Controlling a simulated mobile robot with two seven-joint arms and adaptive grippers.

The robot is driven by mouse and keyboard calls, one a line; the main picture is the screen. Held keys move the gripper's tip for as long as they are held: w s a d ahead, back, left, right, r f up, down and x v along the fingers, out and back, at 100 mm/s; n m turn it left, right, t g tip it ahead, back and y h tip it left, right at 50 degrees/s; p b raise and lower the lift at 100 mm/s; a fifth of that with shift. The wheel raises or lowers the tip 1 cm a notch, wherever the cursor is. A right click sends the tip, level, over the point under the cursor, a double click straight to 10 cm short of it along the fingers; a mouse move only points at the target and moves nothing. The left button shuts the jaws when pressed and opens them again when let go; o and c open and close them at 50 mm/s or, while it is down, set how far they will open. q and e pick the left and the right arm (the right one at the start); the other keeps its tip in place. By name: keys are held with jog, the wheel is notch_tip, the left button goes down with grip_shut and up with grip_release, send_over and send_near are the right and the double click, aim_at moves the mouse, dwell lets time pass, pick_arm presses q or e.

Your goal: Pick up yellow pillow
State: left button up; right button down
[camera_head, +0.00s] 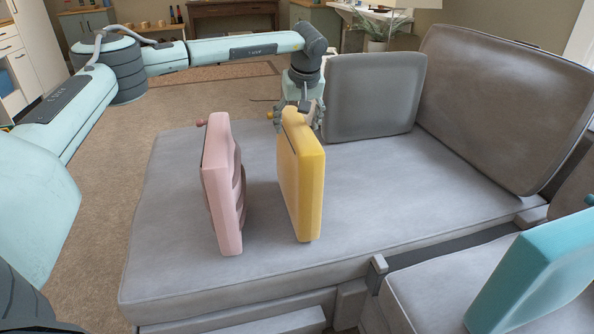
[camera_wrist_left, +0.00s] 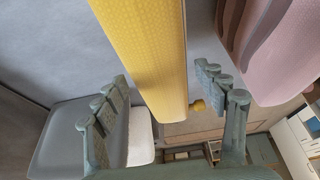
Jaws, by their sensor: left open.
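The yellow pillow (camera_head: 303,180) stands upright on the grey sofa seat in the head view. My left gripper (camera_head: 298,112) is over its top far end, and the arm reaches in from the left. In the left wrist view the yellow pillow (camera_wrist_left: 150,50) runs down between the two open fingers of my left gripper (camera_wrist_left: 168,115). A gap shows between the pillow and the fingers on both sides there, though I cannot tell whether they touch it elsewhere. My right gripper is not in view.
A pink pillow (camera_head: 222,185) stands close to the left of the yellow one. A grey cushion (camera_head: 374,97) is behind to the right, near a large grey back cushion (camera_head: 500,105). A teal pillow (camera_head: 535,275) is at the lower right. The sofa seat (camera_head: 400,190) is clear to the right.

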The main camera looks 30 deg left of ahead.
pick_arm(q)
jog(key=shift+c, duration=0.5)
grip_shut()
